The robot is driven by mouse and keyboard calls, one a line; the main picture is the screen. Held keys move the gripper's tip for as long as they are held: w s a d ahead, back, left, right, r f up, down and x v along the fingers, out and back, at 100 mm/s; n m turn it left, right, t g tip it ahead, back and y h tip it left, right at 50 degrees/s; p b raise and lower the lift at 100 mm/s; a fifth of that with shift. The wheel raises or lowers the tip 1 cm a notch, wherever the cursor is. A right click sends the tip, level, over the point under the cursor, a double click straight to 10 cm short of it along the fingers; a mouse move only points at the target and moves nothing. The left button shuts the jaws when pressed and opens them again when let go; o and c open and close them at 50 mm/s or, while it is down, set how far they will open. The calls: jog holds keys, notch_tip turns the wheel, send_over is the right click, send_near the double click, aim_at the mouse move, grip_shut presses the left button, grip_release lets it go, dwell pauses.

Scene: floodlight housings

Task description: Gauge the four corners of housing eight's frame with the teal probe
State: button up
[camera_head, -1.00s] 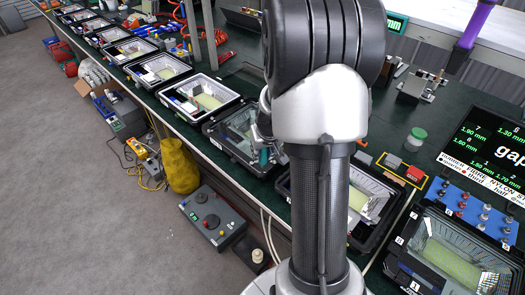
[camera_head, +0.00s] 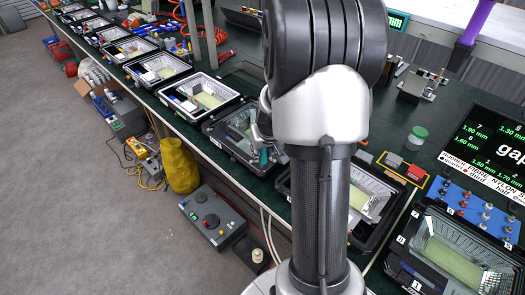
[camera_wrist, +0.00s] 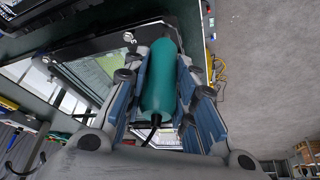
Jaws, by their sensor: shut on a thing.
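My gripper (camera_wrist: 165,88) is shut on the teal probe (camera_wrist: 159,80), with blue finger pads on both sides of it. In the head view the teal probe (camera_head: 264,156) shows as a small patch below my wrist, at the front right part of a dark-framed housing (camera_head: 223,138). The housing's dark frame also shows behind the probe in the wrist view (camera_wrist: 88,46), with a bright screw near the probe's far end. Whether the probe touches the frame cannot be told. I cannot read this housing's number. My arm hides part of it and of the neighbouring housing.
Several open housings stand in a row along the green bench (camera_head: 275,208); the nearest (camera_head: 455,255) carries a "1" label. A gap display (camera_head: 490,145), a small jar (camera_head: 417,138) and a blue terminal block (camera_head: 465,207) stand at the right. A control box (camera_head: 212,218) and yellow bag (camera_head: 180,165) sit on the floor.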

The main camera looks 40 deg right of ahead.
jog(key=shift+s+f+b, duration=0.1)
jog(key=shift+f+b, duration=0.55)
jog(key=shift+b, duration=0.15)
dwell(1.1)
jog(key=shift+r+p, duration=2.45)
jog(key=shift+r, duration=0.65)
jog(key=shift+f, duration=0.1)
jog(key=o, duration=0.4)
jog(key=shift+a, duration=0.1)
jog(key=c, duration=0.4)
